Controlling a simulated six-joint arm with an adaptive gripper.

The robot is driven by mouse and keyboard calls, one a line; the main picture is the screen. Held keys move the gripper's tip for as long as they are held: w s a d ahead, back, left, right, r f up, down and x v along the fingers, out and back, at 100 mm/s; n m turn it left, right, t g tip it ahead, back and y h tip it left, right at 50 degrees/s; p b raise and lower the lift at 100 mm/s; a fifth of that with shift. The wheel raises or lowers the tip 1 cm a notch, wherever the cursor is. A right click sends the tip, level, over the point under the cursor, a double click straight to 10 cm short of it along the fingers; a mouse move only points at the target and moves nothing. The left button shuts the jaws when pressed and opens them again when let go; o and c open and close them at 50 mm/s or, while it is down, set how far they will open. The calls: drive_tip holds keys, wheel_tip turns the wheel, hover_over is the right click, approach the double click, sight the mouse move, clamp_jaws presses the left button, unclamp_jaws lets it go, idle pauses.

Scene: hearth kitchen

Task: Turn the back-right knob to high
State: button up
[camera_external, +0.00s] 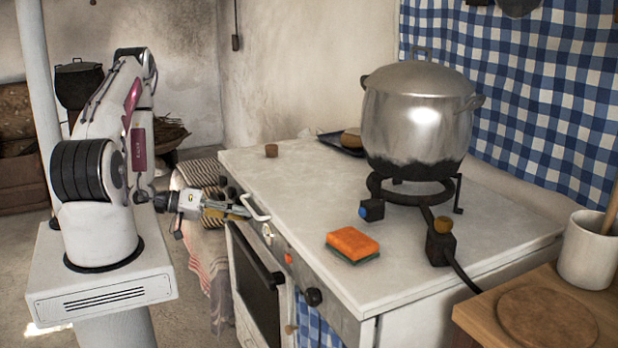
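The stove (300,200) has a pale top and several knobs along its front face. A black knob (313,297) sits nearest the near corner. A small red piece (288,258) and a pale round fitting (267,235) are farther along that face. The burner stand also carries a blue-faced knob (372,210) and a brass-coloured knob (443,225). I cannot tell which is the back-right knob, or read any setting. My gripper (246,208) is at the stove's left front edge, near a pale curved bar, apart from the black knob. Its fingers are too small to judge.
A large metal pot (418,115) stands on the burner stand (410,193). An orange sponge (352,243) lies on the stove top, with a small brown cylinder (271,151) farther back. A wooden counter (490,318) with a white mug (588,252) is at right.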

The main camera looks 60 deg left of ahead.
drive_tip(key=shift+n+h, duration=0.3)
drive_tip(key=shift+n, duration=0.1)
drive_tip(key=shift+f+n+t+h, duration=0.1)
drive_tip(key=shift+n+t+h, duration=0.3)
drive_tip(key=shift+n, duration=0.5)
drive_tip(key=n+t+h, duration=0.1)
drive_tip(key=n, duration=0.2)
drive_tip(key=n+t, duration=0.1)
drive_tip(key=n, duration=0.2)
drive_tip(key=n+t, duration=0.1)
drive_tip(key=n, duration=0.2)
drive_tip(key=shift+f+n+h, duration=0.1)
drive_tip(key=shift+n+h, duration=0.2)
drive_tip(key=o, duration=1.1)
drive_tip(key=shift+s+a, duration=0.1)
drive_tip(key=shift+s, duration=0.1)
